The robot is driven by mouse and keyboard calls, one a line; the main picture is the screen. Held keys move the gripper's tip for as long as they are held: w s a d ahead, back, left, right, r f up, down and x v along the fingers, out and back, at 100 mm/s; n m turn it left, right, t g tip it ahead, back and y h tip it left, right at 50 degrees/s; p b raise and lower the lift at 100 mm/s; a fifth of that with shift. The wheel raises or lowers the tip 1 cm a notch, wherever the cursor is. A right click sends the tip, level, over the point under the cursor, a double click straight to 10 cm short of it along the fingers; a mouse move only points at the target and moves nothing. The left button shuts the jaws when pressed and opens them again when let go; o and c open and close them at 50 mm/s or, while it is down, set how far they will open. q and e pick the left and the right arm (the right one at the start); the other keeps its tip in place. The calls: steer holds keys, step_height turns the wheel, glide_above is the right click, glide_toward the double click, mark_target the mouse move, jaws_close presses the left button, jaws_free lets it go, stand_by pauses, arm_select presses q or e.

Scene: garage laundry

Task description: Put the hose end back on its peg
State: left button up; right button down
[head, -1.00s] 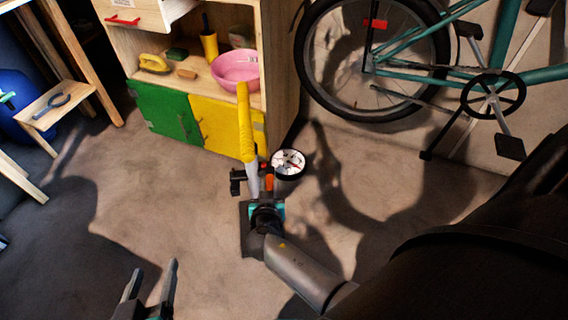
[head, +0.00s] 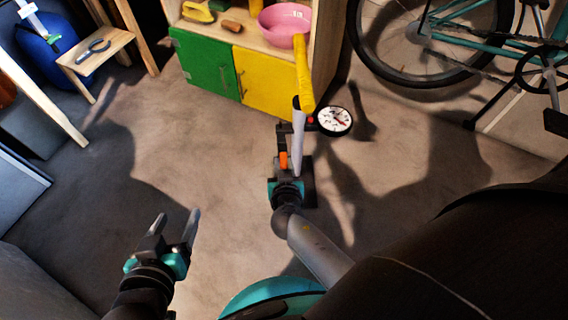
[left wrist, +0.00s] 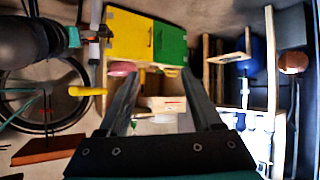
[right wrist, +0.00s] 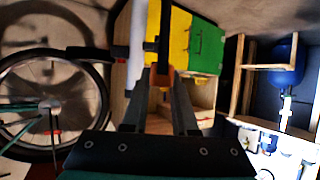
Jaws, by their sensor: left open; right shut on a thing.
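A floor pump with a yellow handle (head: 303,75), a pale shaft (head: 298,140) and a round white dial (head: 335,120) stands in the middle of the head view. My right gripper (head: 285,172) is in front of its shaft, shut on an orange piece (head: 283,160), seemingly the hose end. The orange piece also shows between the fingers in the right wrist view (right wrist: 163,76). A black bracket (head: 283,128) sits left of the shaft; I cannot tell whether it is the peg. My left gripper (head: 176,228) is open and empty over the floor, lower left.
A cabinet with a green door (head: 205,62) and a yellow door (head: 265,82) stands behind the pump, with a pink bowl (head: 284,24) on its shelf. A bicycle (head: 430,45) stands at the upper right. A wooden stool (head: 92,55) is upper left. Floor around the left gripper is clear.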

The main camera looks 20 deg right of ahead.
mark_target(283, 153)
steer(key=shift+w+d+b, duration=0.25)
steer(key=shift+w+d, duration=0.1)
steer(key=shift+w, duration=0.55)
steer(key=shift+w+d+b, duration=0.2)
steer(key=shift+w+d, duration=0.1)
steer(key=shift+w, duration=0.6)
arm_select(q)
steer(key=shift+s+d+r+n+t+h+b, duration=0.15)
steer(key=shift+d+r+t+h+b, duration=0.2)
steer(key=shift+d+r+t+h, duration=0.45)
steer(key=shift+s+d+r+n+t+h+b, duration=0.1)
steer(key=shift+d+r+t+b, duration=0.35)
steer(key=shift+t, duration=0.6)
steer(key=shift+s+d+r+n+t+h+b, duration=0.15)
steer(key=shift+d+r+t+h+b, duration=0.2)
steer(key=shift+d+t, duration=0.5)
arm_select(e)
steer(key=shift+w+d, duration=0.55)
steer(key=shift+w, duration=0.85)
steer(key=shift+w+d, duration=0.6)
steer(key=shift+w, duration=0.85)
steer(key=shift+w+d, duration=0.55)
steer(key=shift+w, duration=0.85)
arm_select(q)
steer(key=shift+w+a, duration=0.1)
arm_select(e)
steer(key=shift+f, duration=0.3)
steer(key=shift+f, duration=1.35)
steer(key=shift+f, duration=0.1)
